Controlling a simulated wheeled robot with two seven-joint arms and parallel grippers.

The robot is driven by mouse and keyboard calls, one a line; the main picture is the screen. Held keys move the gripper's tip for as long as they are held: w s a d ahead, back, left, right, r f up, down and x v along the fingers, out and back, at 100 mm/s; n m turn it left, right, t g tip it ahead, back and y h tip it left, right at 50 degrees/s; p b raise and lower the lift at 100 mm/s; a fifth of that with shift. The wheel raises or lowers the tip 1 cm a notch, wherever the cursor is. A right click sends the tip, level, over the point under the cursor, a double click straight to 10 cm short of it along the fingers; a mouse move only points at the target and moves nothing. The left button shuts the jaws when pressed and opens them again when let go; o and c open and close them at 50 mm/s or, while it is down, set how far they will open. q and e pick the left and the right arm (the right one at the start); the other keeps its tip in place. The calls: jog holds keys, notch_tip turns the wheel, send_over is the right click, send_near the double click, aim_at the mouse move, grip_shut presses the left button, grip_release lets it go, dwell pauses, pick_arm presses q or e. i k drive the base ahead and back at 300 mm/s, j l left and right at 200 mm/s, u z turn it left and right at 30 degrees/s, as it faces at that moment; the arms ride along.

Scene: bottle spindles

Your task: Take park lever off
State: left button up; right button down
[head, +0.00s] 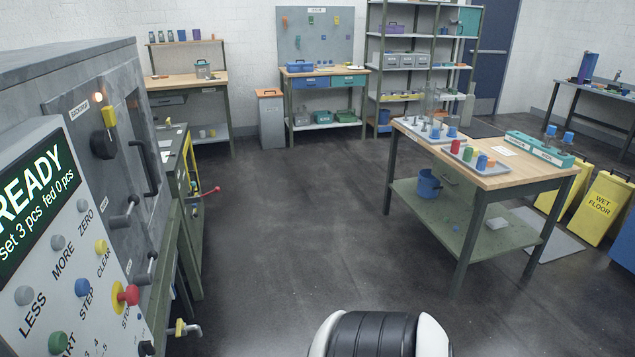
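No part is readably marked as the park lever, so I cannot tell which one it is. A lever with a red ball end (210,191) sticks out from the side of a green-framed bench behind the grey machine (70,75) at the left. A yellow-handled lever (184,328) shows low beside the machine at the bottom left. Neither of my grippers is in view.
The machine's panel (85,265) has a display reading "READY" and several buttons. The dark floor (290,225) between is clear.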

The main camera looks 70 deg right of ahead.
aim_at(217, 189)
jog(key=z, duration=1.75)
jog(key=i+l, duration=0.2)
jog(key=i, duration=0.6)
jog(key=i+l, duration=0.15)
jog(key=i, duration=0.65)
jog(key=i+l, duration=0.2)
jog(key=i, duration=0.6)
jog(key=i+l+z, duration=0.1)
jog(key=i, duration=0.7)
